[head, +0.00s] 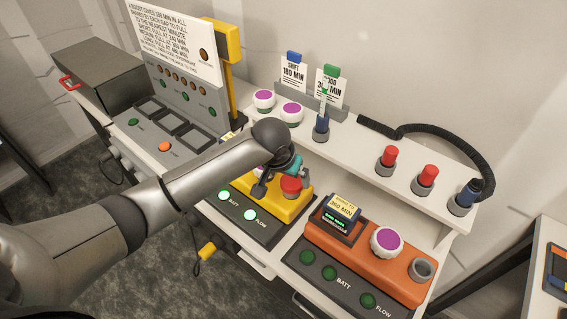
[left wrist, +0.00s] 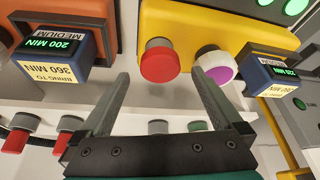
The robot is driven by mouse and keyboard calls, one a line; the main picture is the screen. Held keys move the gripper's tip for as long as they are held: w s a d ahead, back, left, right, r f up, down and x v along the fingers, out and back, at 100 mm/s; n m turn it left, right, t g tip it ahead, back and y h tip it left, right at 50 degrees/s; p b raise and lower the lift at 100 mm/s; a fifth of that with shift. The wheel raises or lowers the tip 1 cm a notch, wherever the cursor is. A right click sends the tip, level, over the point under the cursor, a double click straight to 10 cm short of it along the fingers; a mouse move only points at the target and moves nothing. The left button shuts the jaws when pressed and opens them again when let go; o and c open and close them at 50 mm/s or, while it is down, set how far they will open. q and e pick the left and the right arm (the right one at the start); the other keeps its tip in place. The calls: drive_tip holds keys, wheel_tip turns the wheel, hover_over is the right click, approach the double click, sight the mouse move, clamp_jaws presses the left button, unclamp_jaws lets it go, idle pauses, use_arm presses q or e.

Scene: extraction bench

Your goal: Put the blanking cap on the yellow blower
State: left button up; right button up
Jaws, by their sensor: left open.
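The yellow blower (head: 292,205) stands on the bench, partly hidden by my left arm in the head view; it also shows in the left wrist view (left wrist: 190,25). A red cap (left wrist: 160,62) sits on its port with a grey collar below the red top. It is upright on the blower in the head view (head: 291,186). A purple-and-white round fitting (left wrist: 215,64) is beside it. My left gripper (left wrist: 160,82) is open and empty, its fingers to either side of the red cap in the wrist picture, with visible gaps. My right gripper is not in view.
Two more red caps (head: 388,157) (head: 427,175) stand on the shelf (head: 355,150). The orange blower (head: 350,255) has a purple fitting (head: 387,241) and an open port (head: 422,269). A black hose (head: 440,132) curves along the shelf's back.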

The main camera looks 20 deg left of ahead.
use_arm(q)
drive_tip(key=v, duration=0.8)
drive_tip(key=shift+r+p, duration=0.2)
drive_tip(key=shift+p, duration=0.25)
